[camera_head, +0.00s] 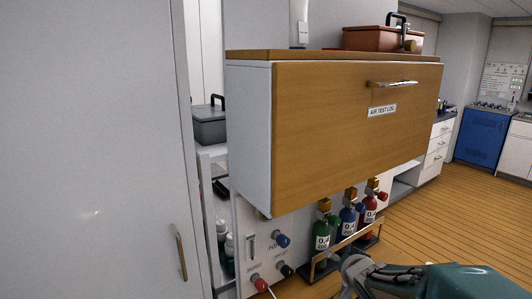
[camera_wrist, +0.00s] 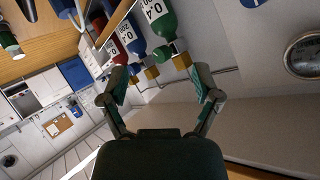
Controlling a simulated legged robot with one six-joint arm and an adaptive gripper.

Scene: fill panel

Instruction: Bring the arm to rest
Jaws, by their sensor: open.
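My gripper (camera_wrist: 161,80) is open in the wrist view, its two fingers spread apart with nothing between them. In the head view my gripper (camera_head: 352,272) shows at the bottom, at the end of my arm, in front of the fill panel (camera_head: 247,243). Its fingertips are hard to make out there. A green cylinder (camera_head: 321,240), a blue cylinder (camera_head: 348,222) and a red cylinder (camera_head: 369,211) stand in a rack beyond it. The wrist view is tilted and shows the green cylinder (camera_wrist: 156,16) close above the fingers. I cannot tell any contact.
A wooden cabinet labelled AIR TEST LOG (camera_head: 350,125) overhangs the panel, with a red-brown toolbox (camera_head: 383,39) on top. A large pale door (camera_head: 95,150) fills the left. A round gauge (camera_wrist: 304,54) is at the wrist view's right. Open wooden floor (camera_head: 450,225) lies right.

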